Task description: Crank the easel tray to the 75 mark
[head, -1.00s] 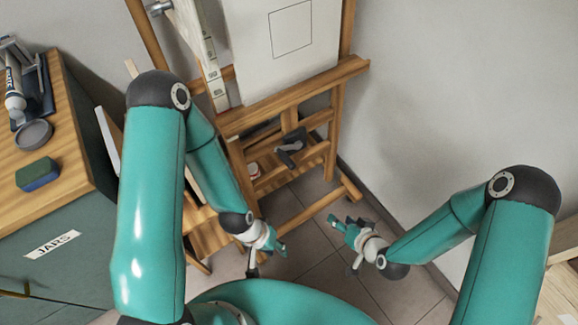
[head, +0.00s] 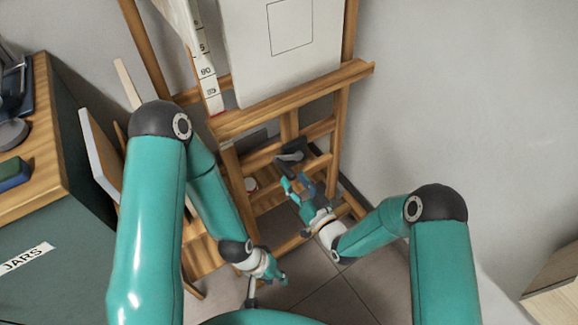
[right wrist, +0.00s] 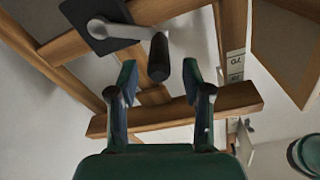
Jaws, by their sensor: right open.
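The wooden easel's tray (head: 300,97) is a crossbar under a white canvas (head: 285,45). A white number strip (head: 207,72) stands at its left end; its small marks are hard to read. The dark crank (head: 291,156) sits below the tray. In the right wrist view, its grey arm (right wrist: 122,30) ends in a black handle (right wrist: 158,60). My right gripper (head: 292,186) is open just below the crank; in the wrist view the handle shows ahead, between the fingertips (right wrist: 158,76), with no clear contact. My left gripper (head: 277,277) is low, apart from the easel; its jaw state is unclear.
A dark green cabinet (head: 45,270) labelled JARS stands at the left, with a wooden top. Boards (head: 98,150) lean between it and the easel. A wall is close on the right. A wooden box (head: 553,285) is at the lower right. Tiled floor is open below.

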